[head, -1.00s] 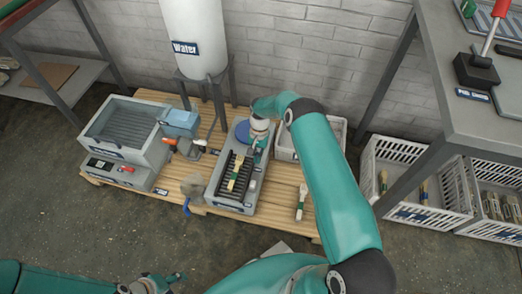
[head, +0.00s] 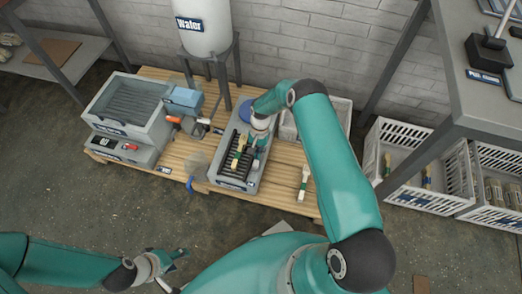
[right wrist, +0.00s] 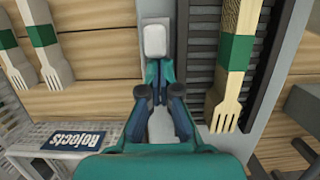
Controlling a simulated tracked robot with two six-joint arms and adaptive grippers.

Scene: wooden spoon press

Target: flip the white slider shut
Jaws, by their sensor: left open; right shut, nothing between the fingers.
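The white slider (right wrist: 155,41) is a small rounded white block in a pale slot on the grey machine (head: 212,171). It shows clearly in the right wrist view, just beyond my right fingertips; I cannot tell whether they touch it. My right gripper (right wrist: 157,72) is shut and empty, low over the machine's slot side. In the head view, my right gripper (head: 257,158) hides the slider area. A wooden fork with a green band (right wrist: 236,55) lies on the black ribbed bed beside the slot. My left gripper (head: 178,268) is open and empty, well away at the bottom left.
A crate labelled Rejects (right wrist: 66,146) and more wooden utensils (right wrist: 40,45) are left of the slot in the wrist view. A grey basin (head: 130,105), blue box (head: 183,100) and water tank (head: 203,30) share the slatted pallet (head: 290,175). White crates (head: 400,160) stand right.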

